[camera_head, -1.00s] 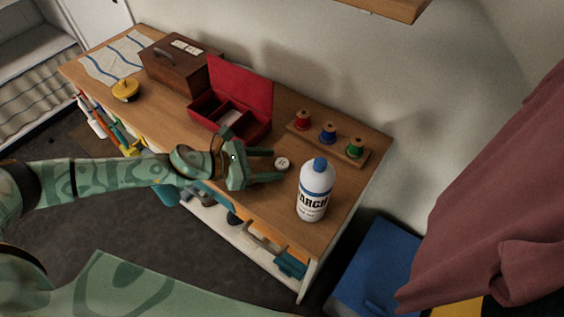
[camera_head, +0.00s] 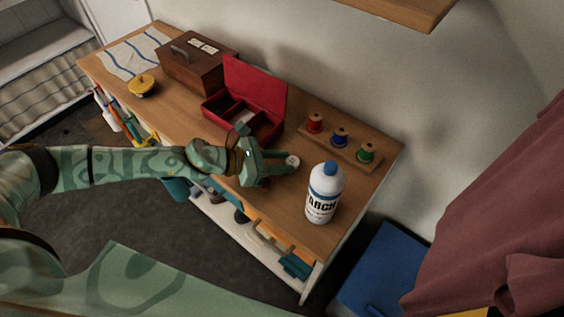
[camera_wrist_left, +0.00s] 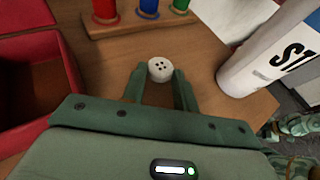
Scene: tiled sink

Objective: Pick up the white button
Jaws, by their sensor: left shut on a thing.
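The white button (camera_head: 293,160) is a small round disc with several dark holes. It shows in the left wrist view (camera_wrist_left: 160,69) between the two fingertips. My left gripper (camera_head: 290,162) is shut on the button, with one finger on each side of it; its fingers also show in the left wrist view (camera_wrist_left: 161,78). The gripper is low over the wooden tabletop. I cannot tell whether the button touches the tabletop. My right gripper is not in view.
A starch bottle (camera_head: 323,194) stands close to the right of the gripper. An open red box (camera_head: 257,85) is behind it. A rack of thread spools (camera_head: 340,147) stands at the back right. A brown wooden box (camera_head: 197,66) and a yellow-topped item (camera_head: 142,86) are further left.

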